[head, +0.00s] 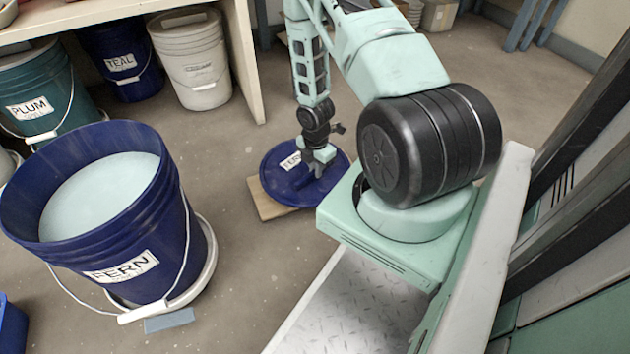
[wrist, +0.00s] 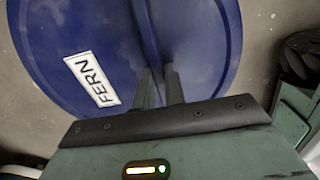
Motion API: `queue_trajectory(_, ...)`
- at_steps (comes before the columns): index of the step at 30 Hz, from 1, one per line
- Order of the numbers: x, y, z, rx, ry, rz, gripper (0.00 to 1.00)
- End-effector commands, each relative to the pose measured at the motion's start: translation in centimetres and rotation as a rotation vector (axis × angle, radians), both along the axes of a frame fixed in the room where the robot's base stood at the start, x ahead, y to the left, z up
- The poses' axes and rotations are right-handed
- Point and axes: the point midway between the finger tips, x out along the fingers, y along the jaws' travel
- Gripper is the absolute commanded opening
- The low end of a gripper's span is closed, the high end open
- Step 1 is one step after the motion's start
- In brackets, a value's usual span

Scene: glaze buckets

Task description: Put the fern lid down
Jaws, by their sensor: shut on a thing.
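The fern lid (head: 283,186) is a round dark blue disc with a white FERN label, low over a flat wooden board (head: 262,203) on the floor. I cannot tell whether it touches the board. My gripper (head: 318,168) is above the lid and shut on its raised middle ridge. In the wrist view the lid (wrist: 205,50) fills most of the picture, and the fingers of my gripper (wrist: 160,88) close on the ridge beside the label. The fern bucket (head: 120,200) stands open at the left, full of pale blue glaze, its wire handle hanging down.
A shelf (head: 245,60) stands at the back left. A pale dolly (head: 208,250) lies under the fern bucket. The floor between bucket and board is clear.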

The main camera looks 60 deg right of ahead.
Motion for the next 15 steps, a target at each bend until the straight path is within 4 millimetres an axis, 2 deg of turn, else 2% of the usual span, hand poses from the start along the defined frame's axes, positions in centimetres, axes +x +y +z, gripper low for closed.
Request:
queue_trajectory(7, 0.1, 0.0, -3.4, 0.0, -0.001, -0.001, 0.0)
queue_trajectory(15, 0.1, 0.0, -3.3, -0.001, -0.001, -0.001, 0.0)
